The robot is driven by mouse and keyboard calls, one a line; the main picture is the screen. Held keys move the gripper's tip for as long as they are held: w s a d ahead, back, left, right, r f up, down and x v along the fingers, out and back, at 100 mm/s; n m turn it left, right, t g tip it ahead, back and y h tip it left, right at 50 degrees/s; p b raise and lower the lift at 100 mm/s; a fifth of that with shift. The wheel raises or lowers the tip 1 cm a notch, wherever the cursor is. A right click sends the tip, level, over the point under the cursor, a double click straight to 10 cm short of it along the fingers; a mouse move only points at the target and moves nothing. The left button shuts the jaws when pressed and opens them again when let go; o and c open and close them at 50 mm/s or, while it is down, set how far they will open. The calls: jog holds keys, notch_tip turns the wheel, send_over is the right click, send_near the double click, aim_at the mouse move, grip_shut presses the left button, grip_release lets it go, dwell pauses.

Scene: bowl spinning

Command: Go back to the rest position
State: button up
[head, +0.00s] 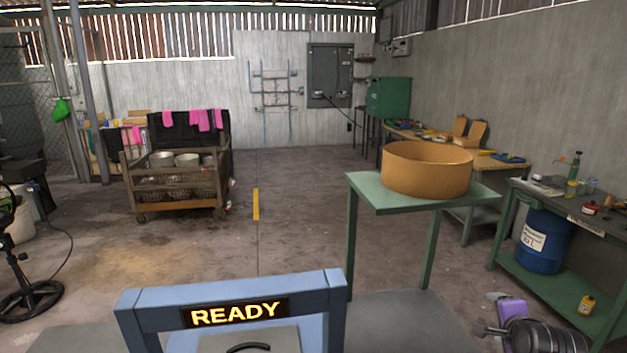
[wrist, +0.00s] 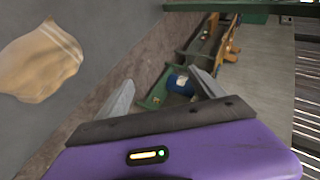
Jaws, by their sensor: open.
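My gripper (head: 487,312) is low at the bottom right of the head view, with a purple body and grey fingers. In the wrist view my gripper (wrist: 161,76) has its two fingers spread apart with nothing between them. A wide orange-brown bowl (head: 427,169) stands upright on a green table (head: 375,192) at the right of the middle. My gripper is below and to the right of the bowl, well apart from it. I cannot make out the bowl in the wrist view.
A green workbench (head: 540,272) with a blue drum (head: 543,241) under its top stands at the right; the drum also shows in the wrist view (wrist: 180,83). A wire cart (head: 175,190) with pots stands at the left. The middle floor is clear.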

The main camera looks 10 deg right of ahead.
jog(key=s+a+n+t+y, duration=0.1)
jog(key=s+a+n+t, duration=0.6)
jog(key=s+a+n, duration=1.1)
jog(key=s+a+y, duration=0.1)
jog(key=s+a, duration=0.3)
jog(key=s, duration=0.4)
jog(key=s+a+n+g+y, duration=0.1)
jog(key=s+a+y, duration=0.1)
jog(key=s, duration=0.7)
jog(key=s+a+n+y, duration=0.1)
jog(key=s+a, duration=0.4)
jog(key=s, duration=0.4)
jog(key=shift+a+r+g, duration=0.35)
jog(key=shift+r+g, duration=0.05)
